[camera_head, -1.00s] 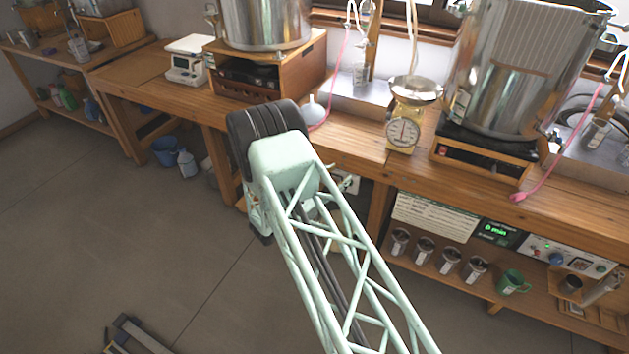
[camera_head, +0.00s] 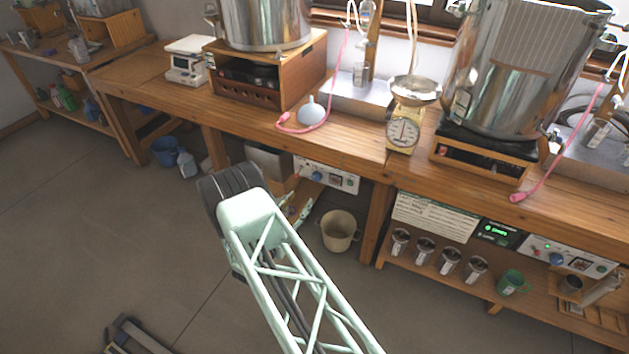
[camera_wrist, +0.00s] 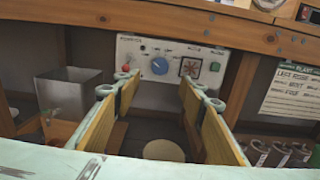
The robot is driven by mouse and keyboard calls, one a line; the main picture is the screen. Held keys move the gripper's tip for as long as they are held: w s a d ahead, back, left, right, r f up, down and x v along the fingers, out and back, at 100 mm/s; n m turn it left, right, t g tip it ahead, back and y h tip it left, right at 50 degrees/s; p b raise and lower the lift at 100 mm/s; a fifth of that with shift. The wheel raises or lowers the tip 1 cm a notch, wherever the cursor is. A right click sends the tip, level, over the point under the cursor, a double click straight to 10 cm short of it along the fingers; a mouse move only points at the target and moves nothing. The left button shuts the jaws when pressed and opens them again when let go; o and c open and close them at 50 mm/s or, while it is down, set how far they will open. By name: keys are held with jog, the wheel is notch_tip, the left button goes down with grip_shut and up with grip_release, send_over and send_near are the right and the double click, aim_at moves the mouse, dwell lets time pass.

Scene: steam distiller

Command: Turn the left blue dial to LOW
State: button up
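The left blue dial (camera_head: 317,176) is on a white control panel (camera_head: 340,180) under the front of the workbench. In the wrist view the blue dial (camera_wrist: 160,66) faces me near the panel's middle; its exact setting and the small labels above it are too small to read surely. My gripper (camera_wrist: 162,84) is open and empty, its two fingers apart on either side of the dial's line of view, with the dial beyond them. In the head view my gripper (camera_head: 298,208) is partly hidden behind my arm, low in front of the panel.
The wrist view shows a red knob (camera_wrist: 126,68), a switch (camera_wrist: 190,67) and a green button (camera_wrist: 214,66) on the panel. A metal box (camera_wrist: 65,95) stands left. A beige bucket (camera_head: 339,231) sits below the bench. Another blue dial (camera_head: 557,259) is on the right panel.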

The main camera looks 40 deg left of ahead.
aim_at(315, 178)
jog(key=shift+w, duration=0.1)
jog(key=shift+b+x, duration=1.55)
jog(key=shift+x, duration=5.3)
jog(key=shift+a, duration=0.1)
jog(key=c, duration=0.8)
jog(key=shift+c, duration=0.2)
